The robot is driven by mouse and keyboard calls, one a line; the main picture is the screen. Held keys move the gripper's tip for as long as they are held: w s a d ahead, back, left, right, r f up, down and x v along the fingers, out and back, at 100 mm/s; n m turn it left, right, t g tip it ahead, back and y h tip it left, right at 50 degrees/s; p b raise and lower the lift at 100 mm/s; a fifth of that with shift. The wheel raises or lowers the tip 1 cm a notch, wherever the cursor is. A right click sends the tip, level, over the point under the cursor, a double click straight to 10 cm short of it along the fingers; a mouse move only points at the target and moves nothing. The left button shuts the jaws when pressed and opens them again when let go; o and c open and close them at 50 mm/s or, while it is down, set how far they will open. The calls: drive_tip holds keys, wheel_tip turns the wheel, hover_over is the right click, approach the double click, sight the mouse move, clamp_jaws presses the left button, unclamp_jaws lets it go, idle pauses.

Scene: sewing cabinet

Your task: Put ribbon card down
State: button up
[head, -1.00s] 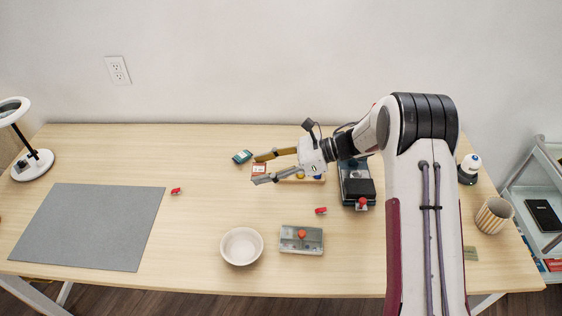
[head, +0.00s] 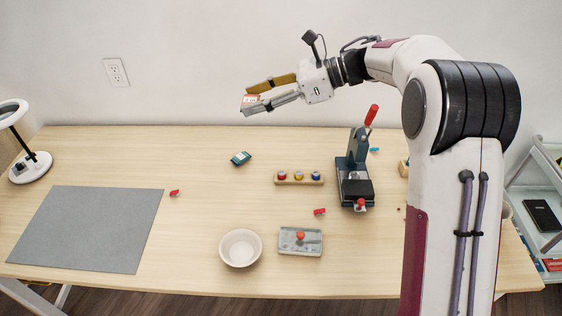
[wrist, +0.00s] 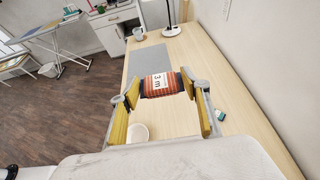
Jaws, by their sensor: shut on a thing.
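The ribbon card (wrist: 161,84) is held between the fingertips of my gripper (wrist: 163,90) in the wrist view. It has red and dark stripes with a white label marked "3 m". In the head view my gripper (head: 255,95) is raised high above the back of the table, shut on the ribbon card (head: 250,99), which shows only as a small reddish and white patch at the fingertips. Nothing is under the card at its height; it is clear of the table (head: 200,150).
A grey mat (head: 90,228) lies bare at the left, beside a lamp (head: 32,165). A teal packet (head: 241,158), a spool rack (head: 299,179), a red-handled press (head: 355,180), a white bowl (head: 240,248), a grey tray (head: 300,246) and small red clips (head: 174,193) are spread about.

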drive_tip(key=w+a+m+t+h, duration=0.2)
drive_tip(key=w+m+t+h, duration=0.85)
drive_tip(key=w, duration=1.05)
drive_tip(key=shift+s+d+m+t+h, duration=0.75)
drive_tip(key=shift+s+d+m+h, duration=0.9)
drive_tip(key=shift+d+m+h, duration=3)
wheel_tip(320, 180, down, 26)
drive_tip(key=a+m+y, duration=0.1)
drive_tip(key=a+m, duration=0.1)
drive_tip(key=a, duration=0.1)
drive_tip(key=shift+f, duration=0.1)
drive_tip(key=shift+f, duration=3.05)
